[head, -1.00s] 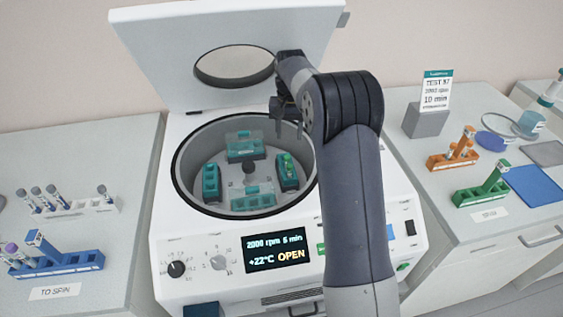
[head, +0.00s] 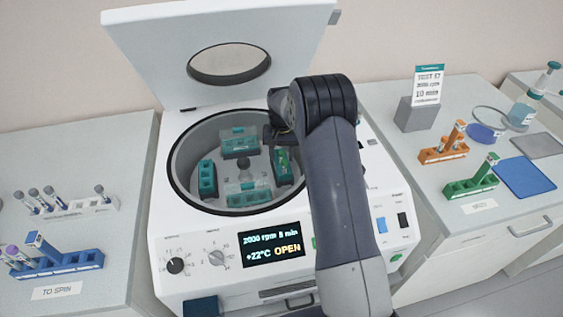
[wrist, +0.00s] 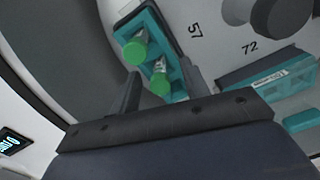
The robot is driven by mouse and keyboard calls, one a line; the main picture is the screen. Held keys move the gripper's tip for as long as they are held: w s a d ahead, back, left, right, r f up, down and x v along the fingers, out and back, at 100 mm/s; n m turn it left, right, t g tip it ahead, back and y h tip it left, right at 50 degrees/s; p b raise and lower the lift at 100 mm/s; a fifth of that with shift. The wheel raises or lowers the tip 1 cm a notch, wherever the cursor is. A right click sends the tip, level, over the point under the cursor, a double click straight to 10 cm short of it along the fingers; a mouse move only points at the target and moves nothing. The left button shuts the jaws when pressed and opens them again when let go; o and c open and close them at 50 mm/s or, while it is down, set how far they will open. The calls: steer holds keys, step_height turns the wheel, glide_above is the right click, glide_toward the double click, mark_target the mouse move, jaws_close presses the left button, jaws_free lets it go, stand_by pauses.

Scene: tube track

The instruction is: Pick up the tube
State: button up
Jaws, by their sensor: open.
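Two green-capped tubes, one nearer (wrist: 160,84) and one farther (wrist: 136,52), stand in a teal bucket (wrist: 172,35) of the open centrifuge in the wrist view. In the head view this right-hand bucket (head: 283,172) is partly hidden by my arm, and its tubes are hard to make out. My gripper (wrist: 160,70) is open, its two dark fingers on either side of the nearer tube's cap. Whether they touch it cannot be told. In the head view my gripper (head: 272,137) reaches into the centrifuge bowl, its fingertips mostly hidden.
The centrifuge bowl rim (head: 178,190) surrounds the buckets, with the raised lid (head: 140,55) behind. Other teal buckets (head: 207,179) sit around the central hub (head: 244,165). A blue rack (head: 75,262) stands at left; orange (head: 440,153) and green (head: 470,187) racks stand at right.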

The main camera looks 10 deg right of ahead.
steer(key=c, duration=0.8)
steer(key=shift+r, duration=0.1)
steer(key=shift+c, duration=0.2)
step_height(320, 180, up, 10)
steer(key=shift+f+b, duration=0.1)
steer(key=shift+b, duration=0.7)
step_height(320, 180, up, 5)
steer(key=p, duration=0.4)
steer(key=shift+f, duration=0.15)
